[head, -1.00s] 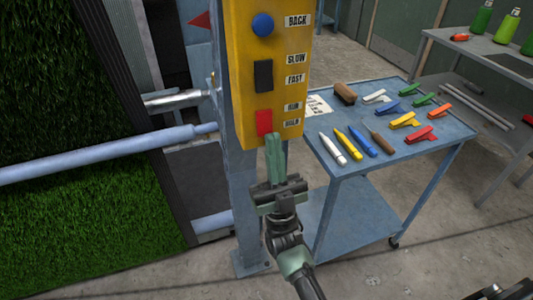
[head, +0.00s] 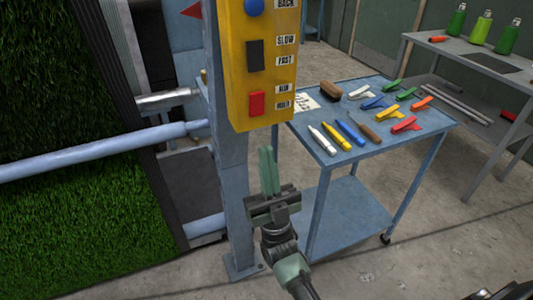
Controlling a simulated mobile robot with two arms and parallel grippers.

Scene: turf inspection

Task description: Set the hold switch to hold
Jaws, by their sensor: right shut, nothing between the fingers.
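The hold switch (head: 256,103) is a red rocker low on the yellow control box (head: 236,80) in the head view. Its labels beside it read RUN above and HOLD below. Which end of the rocker is pressed in is too small to tell. My right gripper (head: 267,152) points upward below the box, its two green fingers shut together and empty. In the picture its tips are under the box's bottom edge, apart from the switch. My left gripper is not in view.
A black SLOW/FAST rocker (head: 255,55) and a blue button (head: 254,6) sit above the red switch. A blue cart (head: 340,165) with markers, clips and a brush stands right of the box. Green turf (head: 90,215) and a pale roller bar (head: 100,148) are at left.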

